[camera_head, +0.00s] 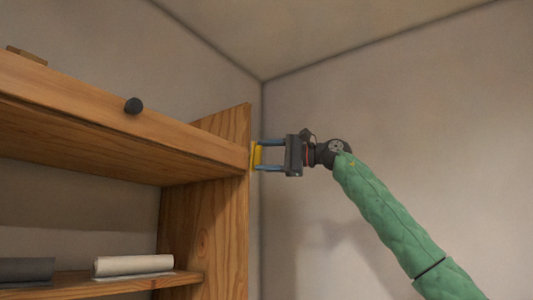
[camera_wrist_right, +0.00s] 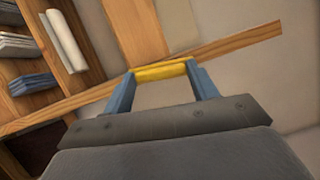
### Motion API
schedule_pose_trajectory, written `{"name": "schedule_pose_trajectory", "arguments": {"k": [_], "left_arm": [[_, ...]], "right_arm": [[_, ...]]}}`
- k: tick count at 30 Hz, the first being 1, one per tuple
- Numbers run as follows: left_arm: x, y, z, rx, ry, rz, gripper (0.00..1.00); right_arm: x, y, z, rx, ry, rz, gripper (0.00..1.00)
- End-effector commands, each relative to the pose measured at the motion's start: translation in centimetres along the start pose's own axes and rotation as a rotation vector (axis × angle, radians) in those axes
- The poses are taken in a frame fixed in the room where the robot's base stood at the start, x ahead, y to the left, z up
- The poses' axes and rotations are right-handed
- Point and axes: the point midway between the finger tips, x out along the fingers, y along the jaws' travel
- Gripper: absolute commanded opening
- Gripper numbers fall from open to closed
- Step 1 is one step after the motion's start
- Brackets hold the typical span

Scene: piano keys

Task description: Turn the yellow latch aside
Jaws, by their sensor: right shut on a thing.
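The yellow latch (camera_head: 257,155) is at the right end of the wooden fallboard (camera_head: 150,140), by the wooden side panel. My right gripper (camera_head: 259,155) comes in from the right with its two blue fingers level, one above and one below the latch. In the right wrist view the yellow latch (camera_wrist_right: 160,72) spans between the tips of the blue fingers (camera_wrist_right: 160,80), and the gripper is shut on it. My left gripper is not in either view.
A black knob (camera_head: 134,105) sticks out of the fallboard's front. A lower shelf (camera_head: 100,285) holds a pale roll (camera_head: 133,264) and a dark roll (camera_head: 27,270). The space right of the side panel is free up to the wall, apart from my arm.

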Motion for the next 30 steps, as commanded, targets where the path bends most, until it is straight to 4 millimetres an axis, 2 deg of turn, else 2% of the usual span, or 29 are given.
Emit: {"name": "schedule_pose_trajectory", "arguments": {"k": [13, 26, 27, 30], "left_arm": [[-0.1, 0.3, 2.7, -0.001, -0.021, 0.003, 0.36], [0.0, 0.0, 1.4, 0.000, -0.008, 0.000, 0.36], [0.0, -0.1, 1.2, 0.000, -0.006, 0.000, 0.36], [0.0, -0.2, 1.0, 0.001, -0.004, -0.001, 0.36]], "right_arm": [[0.0, -0.1, 0.0, -0.146, 0.001, 0.063, 0.35], [0.1, 0.0, 0.0, -0.156, 0.001, 0.067, 0.35], [0.1, 0.0, 0.0, -0.156, 0.001, 0.067, 0.60], [0.1, 0.0, 0.0, -0.156, 0.001, 0.067, 0.80]]}}
